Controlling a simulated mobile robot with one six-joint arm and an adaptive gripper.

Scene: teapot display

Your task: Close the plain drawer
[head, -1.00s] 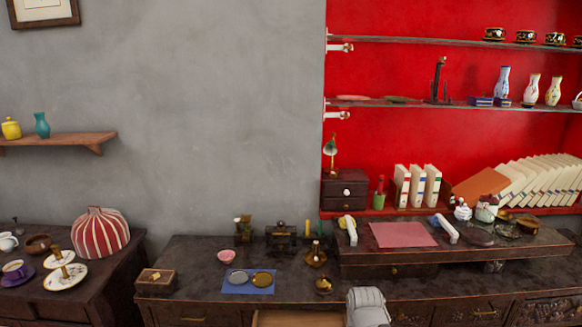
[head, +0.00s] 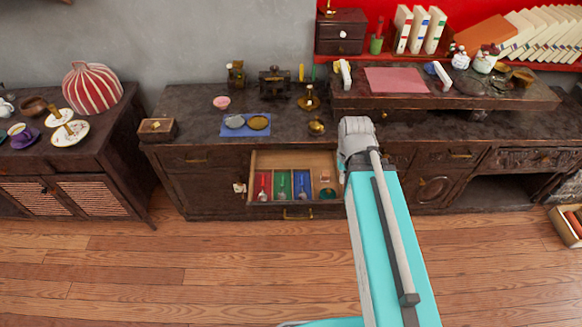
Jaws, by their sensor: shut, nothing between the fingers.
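The one drawer that stands open (head: 262,160) is in the middle of the dark wooden cabinet in the head view. It is pulled out toward me, with pale wooden inner walls and a dark front with a brass handle (head: 298,214). Inside are red, green and blue sections with spoon-like things, and some small items at the right. My teal arm rises just right of the drawer and ends in a grey joint by its right side. The arm hides part of that right side. My gripper does not show, and I cannot tell whether my arm touches the drawer.
The cabinet top (head: 200,105) holds a blue mat (head: 235,132) with two round plates, a pink bowl (head: 221,102) and a small wooden box (head: 157,129). A raised shelf stands at the right. A side table (head: 110,110) is at the left. The wooden floor (head: 180,270) in front is clear.

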